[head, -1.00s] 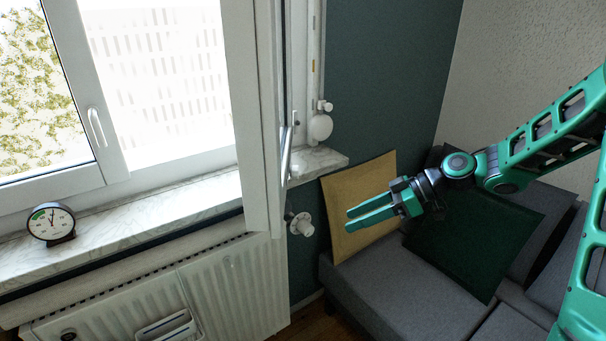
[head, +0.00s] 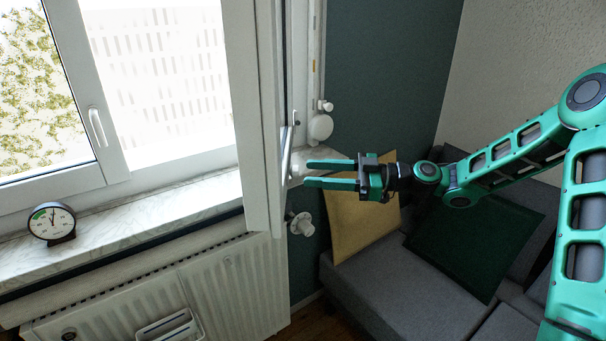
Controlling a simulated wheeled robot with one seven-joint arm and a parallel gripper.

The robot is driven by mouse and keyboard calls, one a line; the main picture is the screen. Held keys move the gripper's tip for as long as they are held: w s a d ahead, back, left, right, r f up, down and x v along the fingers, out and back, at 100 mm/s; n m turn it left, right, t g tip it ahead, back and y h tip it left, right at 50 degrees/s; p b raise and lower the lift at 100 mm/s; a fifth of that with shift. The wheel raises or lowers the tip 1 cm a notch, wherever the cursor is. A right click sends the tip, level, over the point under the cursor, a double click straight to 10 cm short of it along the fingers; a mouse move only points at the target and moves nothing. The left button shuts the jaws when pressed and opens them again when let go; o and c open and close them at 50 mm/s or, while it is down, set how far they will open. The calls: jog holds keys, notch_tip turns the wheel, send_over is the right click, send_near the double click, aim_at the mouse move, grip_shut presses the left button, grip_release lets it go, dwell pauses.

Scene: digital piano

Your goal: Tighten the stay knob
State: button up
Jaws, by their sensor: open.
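A white radiator valve (head: 301,224) sticks out below the fingers. A round white fitting (head: 320,127) is on the wall above them. A dial clock (head: 51,222) stands on the marble sill (head: 150,212). A sofa (head: 370,295) with cushions lies under my arm.

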aim_at(294, 172)
jog(key=shift+w+a, duration=0.2)
jog(key=shift+a, duration=1.6)
jog(key=shift+c, duration=0.5)
jog(key=c, duration=0.9)
jog(key=shift+a, duration=0.1)
